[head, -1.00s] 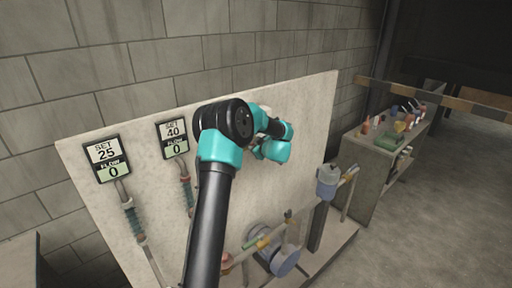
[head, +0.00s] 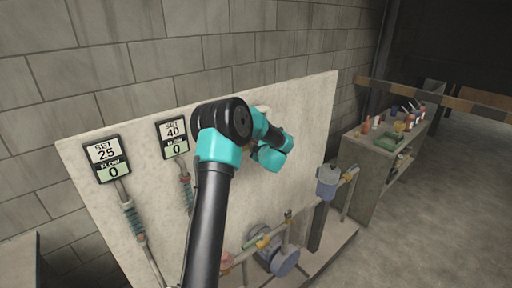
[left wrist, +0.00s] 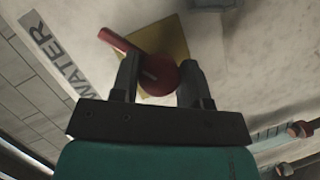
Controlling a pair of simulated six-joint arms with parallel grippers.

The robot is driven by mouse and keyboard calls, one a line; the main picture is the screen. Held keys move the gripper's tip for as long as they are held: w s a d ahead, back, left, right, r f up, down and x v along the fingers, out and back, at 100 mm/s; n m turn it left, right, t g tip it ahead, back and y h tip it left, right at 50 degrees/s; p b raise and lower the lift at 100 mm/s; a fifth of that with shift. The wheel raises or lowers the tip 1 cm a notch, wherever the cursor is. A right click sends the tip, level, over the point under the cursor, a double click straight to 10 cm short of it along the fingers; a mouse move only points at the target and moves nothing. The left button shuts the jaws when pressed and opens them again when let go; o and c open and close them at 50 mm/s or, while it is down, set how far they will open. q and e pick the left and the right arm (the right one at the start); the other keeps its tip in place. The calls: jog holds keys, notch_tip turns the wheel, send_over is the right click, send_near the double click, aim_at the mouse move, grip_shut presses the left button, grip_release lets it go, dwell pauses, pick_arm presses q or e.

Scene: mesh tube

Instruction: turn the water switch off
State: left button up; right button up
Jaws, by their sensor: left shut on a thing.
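In the left wrist view, the red water switch (left wrist: 118,39) has a round hub with a bar handle pointing to the upper left. It sits on a yellow square plate (left wrist: 176,38) beside a label reading WATER (left wrist: 55,50). My left gripper (left wrist: 158,72) is shut on the switch, one finger on each side of its red hub. In the head view my own arm hides the gripper and the switch in front of the upright panel (head: 100,215). My right gripper is not in view.
Two displays on the panel read SET 25, FLOW 0 (head: 108,160) and SET 40, FLOW 0 (head: 174,139). Pipes and a round blue-grey device (head: 284,262) stand low at the panel's right. A bench with bottles (head: 408,125) stands further right, with open floor beyond.

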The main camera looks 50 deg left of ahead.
pick_arm(q)
jog(key=n+t+y, duration=0.1)
jog(key=n, duration=0.1)
jog(key=n+y, duration=0.1)
jog(key=n, duration=0.2)
jog(key=shift+t, duration=0.4)
jog(key=n+y, duration=0.1)
jog(key=n, duration=0.4)
jog(key=shift+n+y, duration=0.3)
jog(key=shift+y, duration=0.1)
jog(key=o, duration=0.9)
jog(key=shift+d, duration=0.1)
jog(key=v, duration=1.7)
jog(key=shift+s+f, duration=0.15)
jog(key=shift+f, duration=0.1)
